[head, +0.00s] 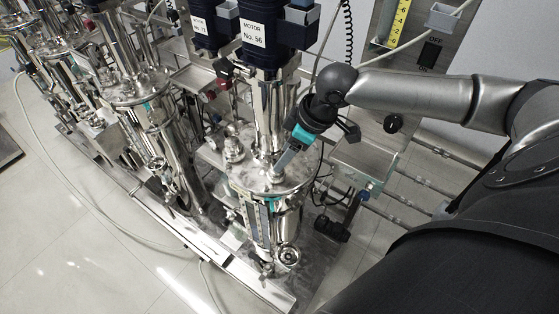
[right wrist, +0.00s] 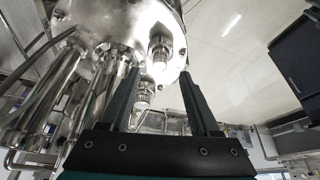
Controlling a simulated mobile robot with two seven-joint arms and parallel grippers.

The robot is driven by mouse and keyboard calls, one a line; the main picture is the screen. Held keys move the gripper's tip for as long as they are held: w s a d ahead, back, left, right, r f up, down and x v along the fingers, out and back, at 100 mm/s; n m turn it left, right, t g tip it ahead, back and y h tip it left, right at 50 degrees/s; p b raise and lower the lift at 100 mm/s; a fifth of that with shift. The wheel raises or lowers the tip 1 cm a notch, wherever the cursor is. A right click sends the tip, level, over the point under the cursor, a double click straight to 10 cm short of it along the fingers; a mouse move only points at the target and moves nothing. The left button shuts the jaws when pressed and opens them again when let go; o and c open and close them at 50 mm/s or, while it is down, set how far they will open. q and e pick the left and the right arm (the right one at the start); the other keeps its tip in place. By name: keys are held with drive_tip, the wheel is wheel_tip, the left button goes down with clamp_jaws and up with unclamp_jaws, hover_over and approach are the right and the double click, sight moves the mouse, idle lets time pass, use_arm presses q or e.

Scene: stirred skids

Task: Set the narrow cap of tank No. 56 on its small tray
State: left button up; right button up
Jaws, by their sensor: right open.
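Tank No. 56 (head: 290,218) stands upright in the middle of the head view, under a dark motor (head: 270,20) labelled No. 56. My right gripper (head: 279,168) points down at the tank's steel lid, on the right of its central column. In the right wrist view, my right gripper (right wrist: 160,72) is open, its two fingers apart and pointing at the lid (right wrist: 105,22). Shiny fittings show there: one (right wrist: 161,47) between and beyond the fingertips, another (right wrist: 145,93) between the fingers. I cannot tell which is the narrow cap. The small tray cannot be clearly made out. My left gripper is out of view.
Another tank (head: 140,90) with pipes stands to the left. A wall panel with a switch (head: 430,53) is behind. A cable (head: 88,207) lies on the open tiled floor at the left.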

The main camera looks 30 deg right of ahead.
drive_tip(key=shift+x, duration=2.05)
clamp_jaws()
drive_tip(key=shift+r, duration=0.1)
drive_tip(key=shift+r+p, duration=0.55)
drive_tip(key=shift+p, duration=0.35)
wheel_tip(320, 180, up, 6)
drive_tip(key=p, duration=0.8)
